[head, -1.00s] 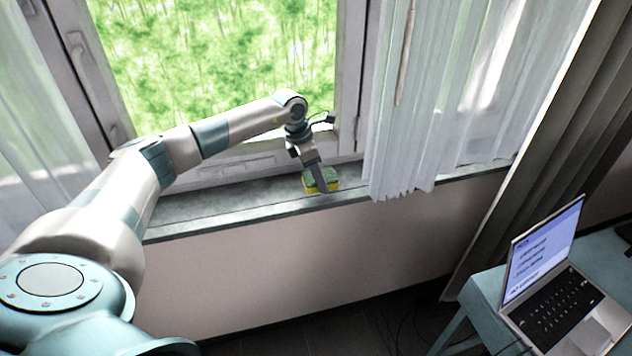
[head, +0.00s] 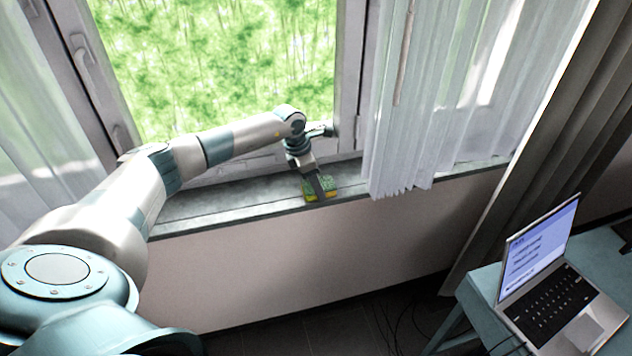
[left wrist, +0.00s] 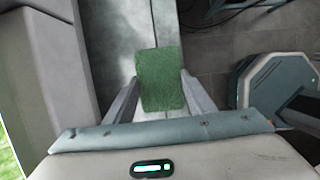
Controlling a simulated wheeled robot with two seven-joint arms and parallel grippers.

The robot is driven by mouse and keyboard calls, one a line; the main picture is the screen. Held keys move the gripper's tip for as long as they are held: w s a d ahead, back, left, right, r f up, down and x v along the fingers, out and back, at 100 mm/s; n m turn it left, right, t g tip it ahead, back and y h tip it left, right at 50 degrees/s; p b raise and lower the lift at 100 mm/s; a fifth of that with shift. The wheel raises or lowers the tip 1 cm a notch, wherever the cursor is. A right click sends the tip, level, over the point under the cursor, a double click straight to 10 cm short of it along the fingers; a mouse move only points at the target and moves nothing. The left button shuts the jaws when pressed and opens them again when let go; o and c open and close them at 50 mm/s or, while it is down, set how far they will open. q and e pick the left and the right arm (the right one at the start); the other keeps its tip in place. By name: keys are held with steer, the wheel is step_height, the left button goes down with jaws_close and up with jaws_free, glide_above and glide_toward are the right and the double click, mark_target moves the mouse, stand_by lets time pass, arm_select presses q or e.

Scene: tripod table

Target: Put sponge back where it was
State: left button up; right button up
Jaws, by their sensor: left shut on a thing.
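The sponge (head: 329,184), green on top with a yellow lower side, is at the front edge of the grey window sill (head: 222,212). My left gripper (head: 320,192) is shut on it from above, with a finger across it. In the left wrist view the green face of the sponge (left wrist: 160,80) sits between the two fingers of my left gripper (left wrist: 161,98). Whether its underside touches the sill cannot be told. My right gripper is not in view.
A white curtain (head: 425,110) hangs right of the sponge, close to it. The window frame (head: 350,80) stands behind. A laptop (head: 550,290) sits on a blue table (head: 478,290) at lower right. The sill left of the sponge is clear.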

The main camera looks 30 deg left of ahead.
arm_select(q)
steer(key=shift+f, duration=0.1)
steer(key=o, duration=0.9)
steer(key=shift+s+a+r, duration=0.1)
steer(key=shift+a+r, duration=0.1)
steer(key=shift+r, duration=0.4)
steer(key=b+v, duration=0.3)
steer(key=v, duration=0.8)
steer(key=shift+d, duration=0.1)
